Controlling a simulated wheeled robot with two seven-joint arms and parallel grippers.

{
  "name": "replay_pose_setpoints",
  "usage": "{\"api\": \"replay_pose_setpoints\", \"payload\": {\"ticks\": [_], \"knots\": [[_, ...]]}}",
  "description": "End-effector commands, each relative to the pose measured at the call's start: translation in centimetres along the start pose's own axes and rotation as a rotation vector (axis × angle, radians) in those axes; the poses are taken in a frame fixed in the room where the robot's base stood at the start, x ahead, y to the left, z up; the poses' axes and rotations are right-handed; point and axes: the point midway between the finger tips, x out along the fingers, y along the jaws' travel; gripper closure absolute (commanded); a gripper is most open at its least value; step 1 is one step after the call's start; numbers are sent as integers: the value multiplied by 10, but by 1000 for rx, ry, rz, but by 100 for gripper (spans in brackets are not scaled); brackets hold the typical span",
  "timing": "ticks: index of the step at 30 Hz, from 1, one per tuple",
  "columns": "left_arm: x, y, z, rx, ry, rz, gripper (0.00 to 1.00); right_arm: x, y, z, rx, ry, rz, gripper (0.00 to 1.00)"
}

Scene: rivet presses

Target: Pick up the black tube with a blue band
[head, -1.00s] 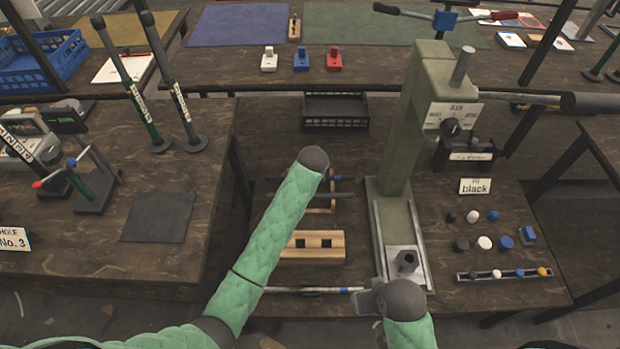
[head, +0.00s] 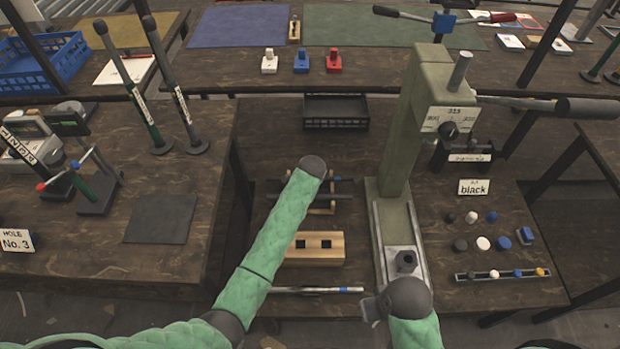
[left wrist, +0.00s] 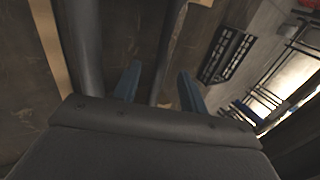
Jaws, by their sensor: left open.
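Dark tubes (head: 343,195) lie across a wooden rack (head: 333,207) on the middle table, largely hidden by my left arm; a small blue part (head: 337,179) shows at the right of the rear one. My left gripper (left wrist: 158,82) is open; its blue-grey fingers lie either side of a dark tube (left wrist: 168,60), and I cannot tell whether they touch it. No blue band shows there. A thicker dark cylinder (left wrist: 80,50) runs alongside on the left. My right gripper (head: 371,310) is at the table's front edge, its fingers mostly hidden.
A slim rod (head: 310,290) with a blue section lies at the front edge. A wooden block (head: 314,258) with square holes sits behind it. A green press (head: 402,150) stands to the right. A black crate (head: 336,123) lies behind the rack.

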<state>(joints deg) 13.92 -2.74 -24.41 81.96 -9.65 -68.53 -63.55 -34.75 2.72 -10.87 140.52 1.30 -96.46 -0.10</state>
Motion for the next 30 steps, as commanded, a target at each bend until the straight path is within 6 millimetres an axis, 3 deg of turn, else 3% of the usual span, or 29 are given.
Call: {"api": "replay_pose_setpoints", "payload": {"ticks": [10, 16, 17, 26, 30], "knots": [[7, 0, 0, 0, 0, -1, 59, -1, 0, 2, 3, -6, 1, 64], [7, 0, 0, 0, 0, -1, 98, -1, 0, 2, 3, -5, 1, 64], [7, 0, 0, 0, 0, -1, 100, -1, 0, 1, 3, -5, 1, 64], [5, -1, 0, 0, 0, -1, 100, -1, 1, 0, 1, -3, 2, 64], [-6, -9, 0, -1, 0, -4, 100, 1, 0, -1, -1, 5, 0, 64]]}}
